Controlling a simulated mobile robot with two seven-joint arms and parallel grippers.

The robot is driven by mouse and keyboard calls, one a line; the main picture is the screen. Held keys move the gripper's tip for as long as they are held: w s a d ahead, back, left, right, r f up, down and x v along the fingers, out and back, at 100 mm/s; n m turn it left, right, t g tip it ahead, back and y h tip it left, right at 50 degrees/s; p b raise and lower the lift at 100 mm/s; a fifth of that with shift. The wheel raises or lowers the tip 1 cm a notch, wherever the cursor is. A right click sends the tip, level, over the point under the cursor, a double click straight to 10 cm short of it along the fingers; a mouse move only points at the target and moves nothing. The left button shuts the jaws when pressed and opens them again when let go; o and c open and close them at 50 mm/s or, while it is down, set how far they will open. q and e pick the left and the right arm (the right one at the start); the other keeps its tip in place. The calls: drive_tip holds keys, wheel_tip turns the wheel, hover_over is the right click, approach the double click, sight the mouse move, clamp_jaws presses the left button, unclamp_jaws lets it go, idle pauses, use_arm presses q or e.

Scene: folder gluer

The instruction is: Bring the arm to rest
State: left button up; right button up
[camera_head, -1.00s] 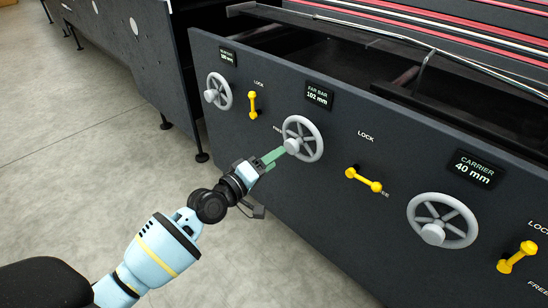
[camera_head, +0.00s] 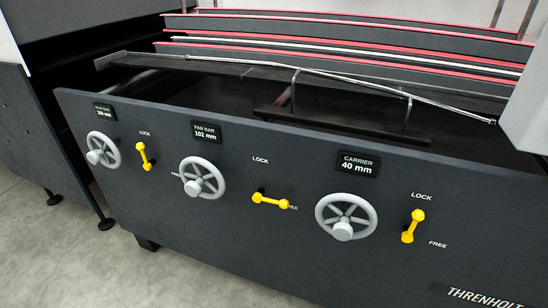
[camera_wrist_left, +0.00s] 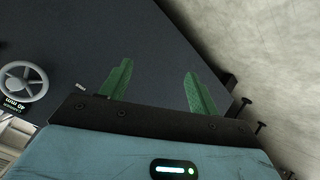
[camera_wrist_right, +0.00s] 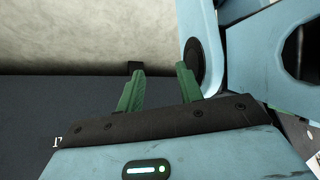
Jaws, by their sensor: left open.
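My left gripper (camera_wrist_left: 157,74) is open and empty in the left wrist view. Its green fingers are apart, in front of the dark panel and the floor, clear of the handwheel at the left of that view. My right gripper (camera_wrist_right: 159,72) is also open and empty in the right wrist view, with its fingers a smaller gap apart. Blue parts of my own body show close beside it. Neither arm shows in the head view. The far bar handwheel (camera_head: 202,177) stands free under its display (camera_head: 207,132), which reads 102 mm.
The dark machine panel (camera_head: 245,225) also carries a left handwheel (camera_head: 103,150) and a carrier handwheel (camera_head: 346,216), display 40 mm. The far bar's yellow lever (camera_head: 270,200) lies toward FREE. The left lever (camera_head: 145,156) and carrier lever (camera_head: 413,226) point up toward LOCK. Floor (camera_head: 60,265) is clear.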

use_arm(q)
drive_tip(key=s+a+f+m+g+y, duration=0.15)
drive_tip(key=s+m+g, duration=0.25)
drive_tip(key=s, duration=1.9)
drive_tip(key=w+r+t+p, duration=0.1)
drive_tip(key=w+r+p, duration=0.2)
drive_tip(key=r+p, duration=0.9)
drive_tip(key=w+r+t+p, duration=0.1)
drive_tip(key=w+r+p, duration=0.2)
drive_tip(key=r+p, duration=1)
drive_tip(key=shift+w+d+t+p, duration=0.3)
drive_tip(key=shift+w+d+p, duration=0.05)
drive_tip(key=shift+d, duration=0.1)
use_arm(e)
drive_tip(key=w+r+t, duration=0.1)
drive_tip(key=w+r, duration=0.2)
drive_tip(key=r, duration=0.9)
drive_tip(key=w+r+t, duration=0.2)
drive_tip(key=w+r, duration=0.1)
drive_tip(key=r, duration=1)
drive_tip(key=shift+w+a+r, duration=0.15)
drive_tip(key=shift+w+a, duration=0.2)
use_arm(q)
drive_tip(key=shift+s+y, duration=0.1)
drive_tip(key=shift+y, duration=0.15)
use_arm(e)
drive_tip(key=shift+s, duration=0.1)
drive_tip(key=shift+d, duration=0.1)
drive_tip(key=shift+w, duration=0.2)
